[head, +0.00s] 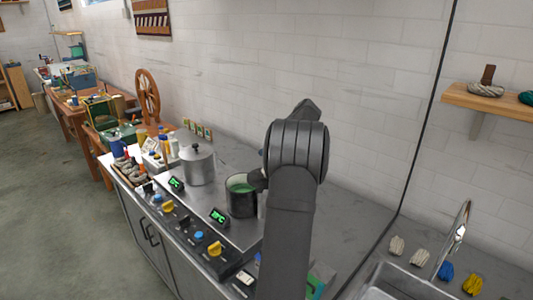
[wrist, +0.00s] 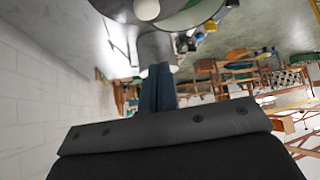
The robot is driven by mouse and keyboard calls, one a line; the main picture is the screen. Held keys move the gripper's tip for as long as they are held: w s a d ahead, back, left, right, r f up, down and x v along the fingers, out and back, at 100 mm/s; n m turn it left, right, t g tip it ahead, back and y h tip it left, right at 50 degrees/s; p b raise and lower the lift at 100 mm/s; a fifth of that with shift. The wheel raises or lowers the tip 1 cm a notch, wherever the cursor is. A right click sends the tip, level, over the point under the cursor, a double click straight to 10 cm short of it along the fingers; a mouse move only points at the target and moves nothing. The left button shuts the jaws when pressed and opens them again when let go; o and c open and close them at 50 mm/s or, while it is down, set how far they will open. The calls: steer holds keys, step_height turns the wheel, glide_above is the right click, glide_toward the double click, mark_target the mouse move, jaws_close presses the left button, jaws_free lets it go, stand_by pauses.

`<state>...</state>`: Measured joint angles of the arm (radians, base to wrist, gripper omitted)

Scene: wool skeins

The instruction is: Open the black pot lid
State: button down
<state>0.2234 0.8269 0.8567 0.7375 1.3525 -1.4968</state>
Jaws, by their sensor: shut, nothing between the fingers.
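The black pot (head: 240,208) stands on the metal worktop in the head view, left of my arm. Its mouth is at least partly uncovered, and green contents show inside. A small dark rounded piece (head: 257,180) sits at its right rim against my arm; it may be the lid, but I cannot tell. In the wrist view a pale round knob (wrist: 147,9) shows at the top edge, beside a rim with green inside (wrist: 195,14). My gripper (wrist: 158,72) is shut and empty, its fingers pointing toward that area. My arm hides it in the head view.
A silver lidded pot (head: 198,166) stands left of the black pot. A control strip with knobs and green displays (head: 218,216) runs along the front edge. A sink (head: 395,285) and several skeins lie to the right. The white wall is close behind.

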glide_above(259, 175)
steer(key=a, duration=0.2)
steer(key=f, duration=0.5)
steer(key=shift+w+a+f, duration=0.15)
steer(key=shift+w+f, duration=0.2)
steer(key=shift+w, duration=0.05)
steer(key=shift+s+d+f, duration=0.1)
steer(key=shift+s+d, duration=0.15)
steer(key=shift+d, duration=0.35)
steer(key=shift+s+d+f, duration=0.1)
steer(key=shift+s+d, duration=0.15)
steer(key=shift+d, duration=0.3)
steer(key=shift+s+d+f, duration=0.15)
steer(key=shift+s+d, duration=0.15)
steer(key=shift+d, duration=0.3)
